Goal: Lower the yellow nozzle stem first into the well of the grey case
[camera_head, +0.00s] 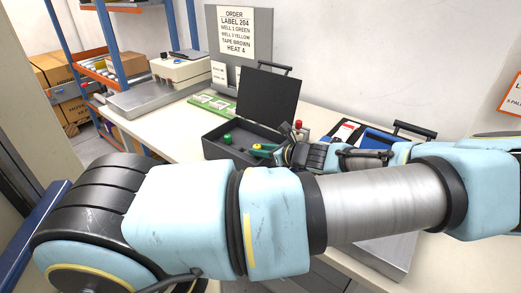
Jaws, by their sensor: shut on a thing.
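The grey case (216,150) stands open on the table, its dark lid (262,97) raised at the back. A green nozzle (228,139) stands in the left part of the case. The yellow nozzle (256,147) is small in the head view, at the tip of my gripper (268,151), over the case's right front part. My gripper is shut on it. Its stem and the well beneath are hidden or too small to make out, so I cannot tell whether the stem is in a well.
An order sign (237,32) stands behind the case. A green-and-white card (213,105) lies to its left, with a grey machine (180,73) farther left. A red-topped item (298,125) and a blue item (375,139) are right of the case. My arm hides the table's front.

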